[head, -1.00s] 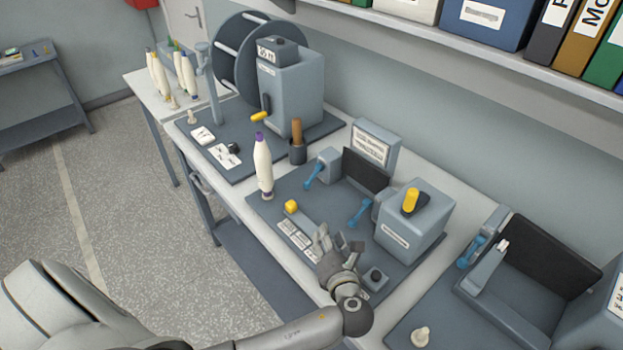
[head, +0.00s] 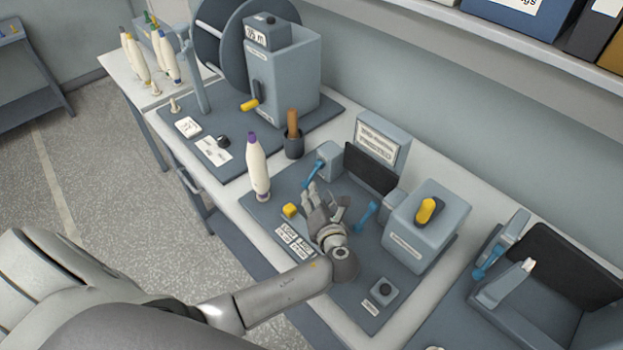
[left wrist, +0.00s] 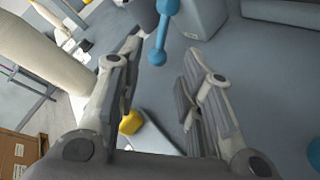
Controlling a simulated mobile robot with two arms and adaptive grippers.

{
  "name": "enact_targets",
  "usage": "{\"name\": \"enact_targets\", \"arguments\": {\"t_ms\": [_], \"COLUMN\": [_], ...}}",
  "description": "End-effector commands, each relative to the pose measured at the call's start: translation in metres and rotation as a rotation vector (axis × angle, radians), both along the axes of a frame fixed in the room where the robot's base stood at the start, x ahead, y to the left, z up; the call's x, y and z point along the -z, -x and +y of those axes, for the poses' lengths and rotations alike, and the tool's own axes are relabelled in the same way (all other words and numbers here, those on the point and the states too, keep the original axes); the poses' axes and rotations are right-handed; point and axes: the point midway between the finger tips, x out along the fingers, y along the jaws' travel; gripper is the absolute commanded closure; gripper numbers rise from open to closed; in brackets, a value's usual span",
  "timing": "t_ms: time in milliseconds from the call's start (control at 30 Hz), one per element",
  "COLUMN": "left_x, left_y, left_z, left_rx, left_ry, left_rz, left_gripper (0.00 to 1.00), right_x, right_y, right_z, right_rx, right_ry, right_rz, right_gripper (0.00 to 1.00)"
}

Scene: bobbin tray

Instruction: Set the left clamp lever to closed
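The left clamp lever (head: 313,172) is a blue handle with rounded ends, slanting down from a grey-blue clamp block (head: 328,158) on the dark mat. It shows at the top of the left wrist view (left wrist: 162,35), just beyond the fingertips. A second blue lever (head: 366,215) stands to the right, by the larger box. My left gripper (head: 322,197) is over the mat, between the two levers and nearer the front. In the left wrist view, its fingers (left wrist: 160,75) are apart with nothing between the tips. I cannot tell the lever's set position. My right gripper is out of view.
A white bobbin with a purple tip (head: 256,166) stands left of the gripper. A yellow knob (head: 290,210) and label cards (head: 295,239) lie close in front. The grey box with a yellow handle (head: 408,240) and a push-button box (head: 380,292) are to the right.

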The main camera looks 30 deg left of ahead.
Motion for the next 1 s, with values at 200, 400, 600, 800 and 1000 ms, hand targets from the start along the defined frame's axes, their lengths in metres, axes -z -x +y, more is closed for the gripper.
{"name": "enact_targets", "arguments": {"t_ms": [200,400,600,800,1000], "left_x": [0.009,0.017,0.021,0.021,0.021], "left_y": [-0.029,-0.047,-0.054,-0.055,-0.054], "left_z": [0.025,0.039,0.045,0.045,0.045], "left_rx": [-0.002,-0.001,0.0,0.0,0.0], "left_ry": [-0.002,-0.001,0.0,0.001,0.001], "left_rz": [0.0,-0.001,0.0,-0.001,-0.001], "left_gripper": [0.66,0.66,0.66,0.66,0.8], "right_x": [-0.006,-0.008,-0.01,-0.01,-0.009], "right_y": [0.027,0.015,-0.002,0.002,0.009], "right_z": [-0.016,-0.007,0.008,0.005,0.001], "right_rx": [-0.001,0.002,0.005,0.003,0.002], "right_ry": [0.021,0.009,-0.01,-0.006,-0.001], "right_rz": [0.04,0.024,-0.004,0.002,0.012], "right_gripper": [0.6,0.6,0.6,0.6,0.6]}}
